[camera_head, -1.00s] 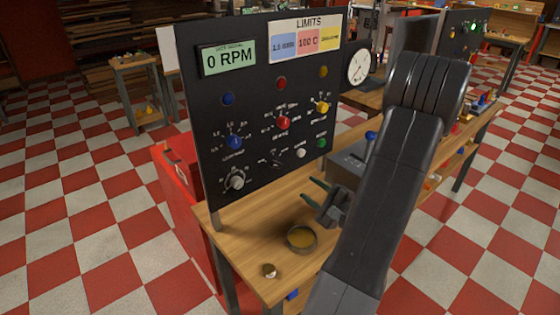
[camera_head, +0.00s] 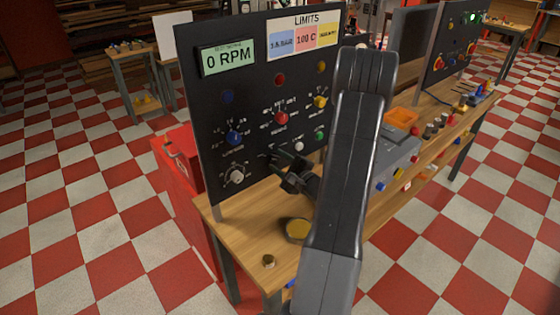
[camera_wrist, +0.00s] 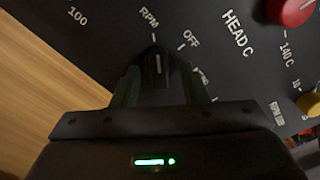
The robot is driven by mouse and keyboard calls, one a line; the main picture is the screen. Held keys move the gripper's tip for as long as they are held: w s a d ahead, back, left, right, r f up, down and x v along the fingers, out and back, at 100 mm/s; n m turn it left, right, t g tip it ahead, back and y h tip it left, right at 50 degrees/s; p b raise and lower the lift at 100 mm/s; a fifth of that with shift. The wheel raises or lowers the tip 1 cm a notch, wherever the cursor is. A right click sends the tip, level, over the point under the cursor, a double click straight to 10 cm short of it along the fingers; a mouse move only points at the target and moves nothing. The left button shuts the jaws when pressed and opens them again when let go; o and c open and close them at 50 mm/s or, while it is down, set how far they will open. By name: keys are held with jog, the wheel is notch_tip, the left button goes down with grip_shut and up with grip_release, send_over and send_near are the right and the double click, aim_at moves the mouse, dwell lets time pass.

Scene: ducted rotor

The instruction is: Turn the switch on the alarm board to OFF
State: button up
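The alarm board (camera_head: 250,112) is a black upright panel with a 0 RPM display and a LIMITS card. Its switch is a small black knob (camera_wrist: 158,66) with a white pointer line, in the wrist view. RPM is printed above it, OFF at its upper right, and a partly hidden label at its right. The pointer points up in the picture, roughly toward the RPM mark and left of OFF. My gripper (camera_wrist: 160,88) has one greenish finger on each side of the knob. Whether they touch it is unclear. In the head view my gripper (camera_head: 283,170) hides the switch.
Other knobs sit close by: a red one (camera_wrist: 290,10), a yellow one (camera_wrist: 309,104), and a white one (camera_head: 236,176) at the board's lower left.

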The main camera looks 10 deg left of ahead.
grip_shut()
jog(key=shift+f+m+b, duration=0.1)
jog(key=shift+m+b, duration=0.75)
jog(key=shift+m, duration=0.15)
jog(key=m+b, duration=0.1)
jog(key=m, duration=0.1)
jog(key=shift+m, duration=0.3)
jog(key=m+b, duration=0.1)
jog(key=m, duration=0.4)
jog(key=shift+m, duration=0.4)
